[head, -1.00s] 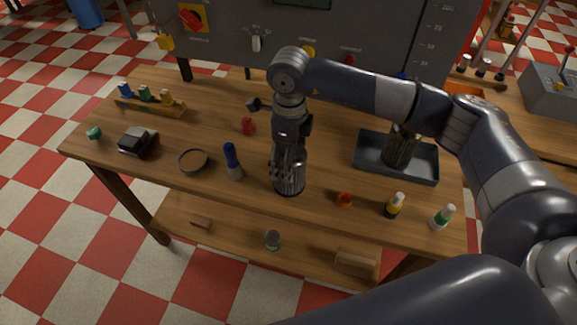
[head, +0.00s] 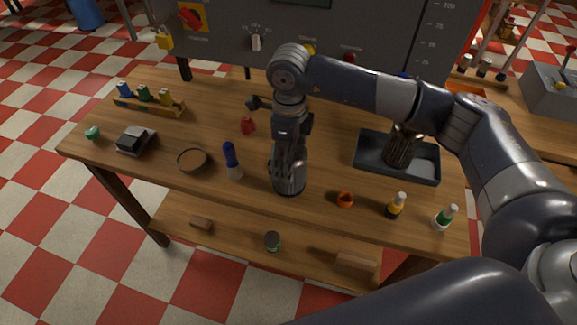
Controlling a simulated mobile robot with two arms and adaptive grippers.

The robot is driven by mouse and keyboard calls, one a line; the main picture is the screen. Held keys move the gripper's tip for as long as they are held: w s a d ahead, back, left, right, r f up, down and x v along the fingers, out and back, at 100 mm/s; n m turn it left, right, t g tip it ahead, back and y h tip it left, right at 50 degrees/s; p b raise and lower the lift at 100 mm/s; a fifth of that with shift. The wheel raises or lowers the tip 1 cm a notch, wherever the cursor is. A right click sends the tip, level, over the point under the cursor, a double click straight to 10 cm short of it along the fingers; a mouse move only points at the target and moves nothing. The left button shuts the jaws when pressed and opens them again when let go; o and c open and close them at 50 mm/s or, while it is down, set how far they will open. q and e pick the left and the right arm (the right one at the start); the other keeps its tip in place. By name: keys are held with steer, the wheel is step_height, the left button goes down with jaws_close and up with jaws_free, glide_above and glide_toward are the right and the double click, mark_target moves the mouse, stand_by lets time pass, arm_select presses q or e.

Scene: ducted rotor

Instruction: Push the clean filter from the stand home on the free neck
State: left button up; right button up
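My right gripper (head: 287,166) points down over the middle of the workbench, at the top of a silver-grey cylinder (head: 291,184) standing near the front. The fingers overlap the cylinder in the picture, and I cannot tell whether they are closed on it. A dark, ribbed cylinder (head: 401,153), which looks like a filter, stands upright in the grey tray (head: 372,167) on the right, partly behind my arm. I cannot make out which part is the clean filter, its stand or the free neck. My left gripper is not in view.
A blue-topped bottle (head: 231,157) and a round brown dish (head: 192,160) stand left of the gripper. A grey control panel (head: 330,42) rises behind.

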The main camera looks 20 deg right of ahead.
steer(key=c, duration=1)
steer(key=shift+r, duration=0.65)
steer(key=shift+r, duration=0.1)
steer(key=shift+r+p, duration=1.25)
steer(key=shift+r, duration=1.15)
steer(key=shift+f, duration=0.1)
